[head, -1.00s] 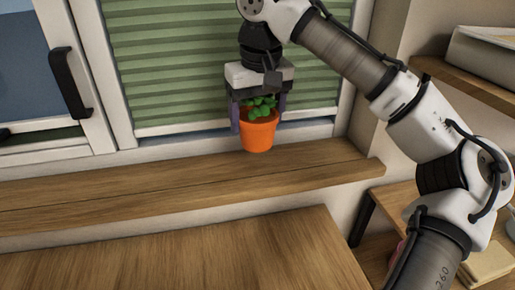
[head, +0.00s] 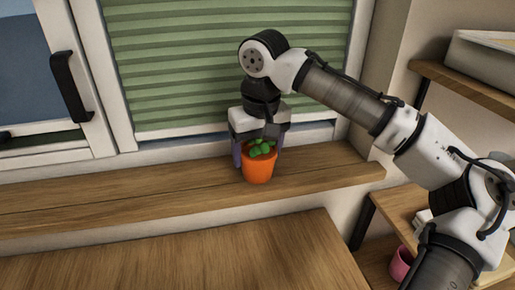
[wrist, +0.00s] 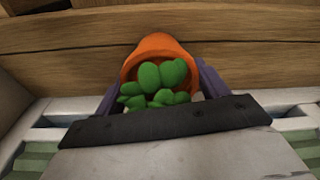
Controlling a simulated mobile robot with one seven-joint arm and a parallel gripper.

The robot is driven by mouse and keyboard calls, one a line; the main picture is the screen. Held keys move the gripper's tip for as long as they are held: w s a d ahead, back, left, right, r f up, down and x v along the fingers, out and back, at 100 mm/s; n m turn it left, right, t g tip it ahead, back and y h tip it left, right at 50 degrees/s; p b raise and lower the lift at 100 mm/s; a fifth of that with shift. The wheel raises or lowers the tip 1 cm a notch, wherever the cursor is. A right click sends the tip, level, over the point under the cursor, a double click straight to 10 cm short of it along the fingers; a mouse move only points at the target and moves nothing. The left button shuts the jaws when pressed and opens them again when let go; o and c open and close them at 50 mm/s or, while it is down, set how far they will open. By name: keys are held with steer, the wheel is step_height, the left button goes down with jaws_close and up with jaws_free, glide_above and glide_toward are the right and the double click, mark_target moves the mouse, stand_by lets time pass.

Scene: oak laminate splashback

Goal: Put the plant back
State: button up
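The plant (head: 258,166) is a small green succulent in an orange pot, upright at the wooden windowsill (head: 120,197). My gripper (head: 257,160) points down over it, with a purple finger on either side of the pot. In the wrist view the plant (wrist: 160,80) sits between the two fingers (wrist: 160,88), which appear closed against the pot's sides. The pot's base is low over the sill and seems to touch it, though contact is hard to confirm.
A wooden table (head: 190,255) lies in front of the sill. A window with a green blind (head: 180,75) stands behind, with a black handle (head: 70,86) at left. Shelves are at right, with a pink pot (head: 402,264) on the lower one. The sill's left stretch is clear.

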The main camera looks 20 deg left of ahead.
steer(key=o, duration=0.4)
steer(key=r, duration=0.8)
steer(key=s+d+r, duration=0.1)
steer(key=r, duration=0.3)
steer(key=shift+r, duration=0.15)
steer(key=shift+r, duration=0.1)
